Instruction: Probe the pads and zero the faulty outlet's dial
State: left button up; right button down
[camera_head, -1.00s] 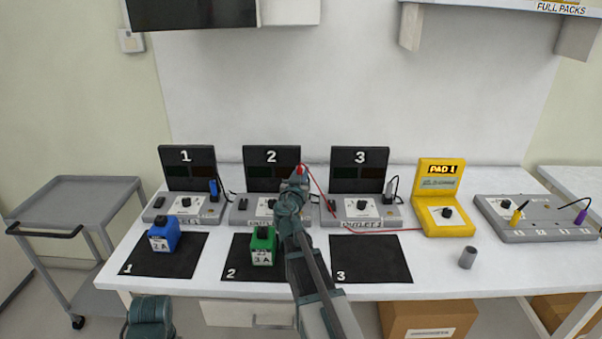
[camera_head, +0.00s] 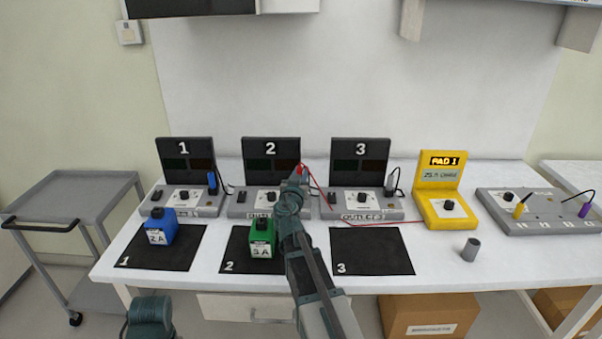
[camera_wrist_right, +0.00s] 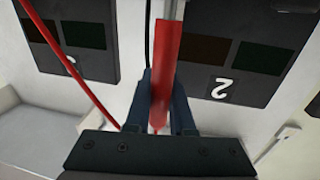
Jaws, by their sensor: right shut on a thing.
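My right gripper (camera_head: 297,180) is shut on a red probe (camera_head: 302,168) in front of the right part of panel 2. The probe also shows between the fingers in the right wrist view (camera_wrist_right: 162,75). A red lead (camera_head: 318,190) runs from it to the yellow meter (camera_head: 441,210), which reads "PAD 1" above a smaller line. Outlet 1 (camera_head: 206,200), outlet 2 (camera_head: 241,209) and outlet 3 (camera_head: 388,212) each have a black dial and a dark numbered panel with dim green and red lamps. My arm covers part of outlet 2. The probe's tip contact cannot be told.
A blue pack (camera_head: 160,230) stands on mat 1 (camera_head: 188,258), a green pack (camera_head: 262,238) on mat 2 (camera_head: 236,240). Mat 3 (camera_head: 372,252) is empty. A grey cup (camera_head: 470,249) and a grey board (camera_head: 540,222) with yellow and purple plugs are at right. A cart (camera_head: 80,190) stands left.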

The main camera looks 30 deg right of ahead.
jog(key=shift+f+b, duration=0.55)
dwell(1.4)
jog(key=shift+r, duration=0.1)
notch_tip(320, 180, up, 7)
jog(key=p, duration=0.7)
dwell(2.2)
